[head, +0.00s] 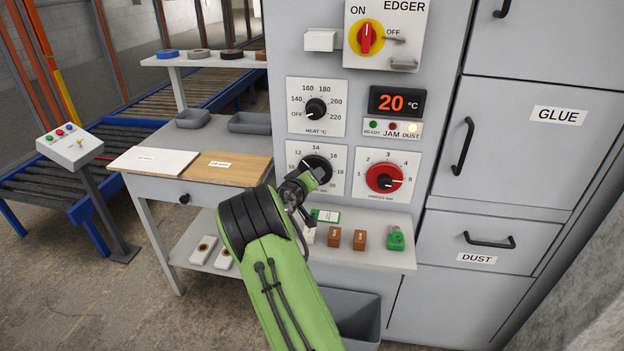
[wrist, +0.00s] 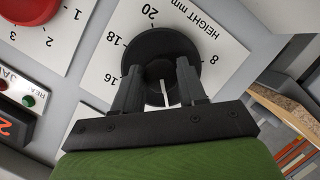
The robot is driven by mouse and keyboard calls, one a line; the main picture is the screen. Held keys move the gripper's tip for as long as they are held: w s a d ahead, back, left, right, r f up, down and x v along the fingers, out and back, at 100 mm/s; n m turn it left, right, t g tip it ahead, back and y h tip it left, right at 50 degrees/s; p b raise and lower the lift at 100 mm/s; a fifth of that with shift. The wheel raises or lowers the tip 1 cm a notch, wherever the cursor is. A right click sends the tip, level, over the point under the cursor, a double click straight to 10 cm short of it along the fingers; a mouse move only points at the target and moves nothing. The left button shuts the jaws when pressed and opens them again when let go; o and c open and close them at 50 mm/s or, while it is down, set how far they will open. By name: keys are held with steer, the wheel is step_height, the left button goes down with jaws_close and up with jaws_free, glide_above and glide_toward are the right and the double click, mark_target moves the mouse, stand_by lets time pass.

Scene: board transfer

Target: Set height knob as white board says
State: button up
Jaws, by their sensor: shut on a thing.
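The height knob (head: 316,165) is black and round on a white dial plate on the grey machine front. In the wrist view the knob (wrist: 160,48) sits between my two fingers, and its white pointer line runs toward the gripper's palm. The numbers 16, 18 and 20 show; the mark facing the pointer is hidden by my gripper. My gripper (wrist: 162,88) is shut on the knob; it also shows in the head view (head: 319,175). The white board (head: 150,161) lies on the side table at left; its label is too small to read.
A wooden board (head: 230,168) lies beside the white board. A red knob (head: 384,178) is right of the height dial, and the heat knob (head: 316,108) is above. The display (head: 396,102) reads 20 °C. A shelf (head: 372,254) with small blocks is below.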

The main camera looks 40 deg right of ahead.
steer(key=shift+f, duration=0.15)
stand_by(0.3)
steer(key=o, duration=1)
steer(key=shift+o, duration=0.2)
steer(key=p+v, duration=0.1)
steer(key=v, duration=1.4)
steer(key=shift+s+a, duration=0.25)
steer(key=shift+a, duration=0.05)
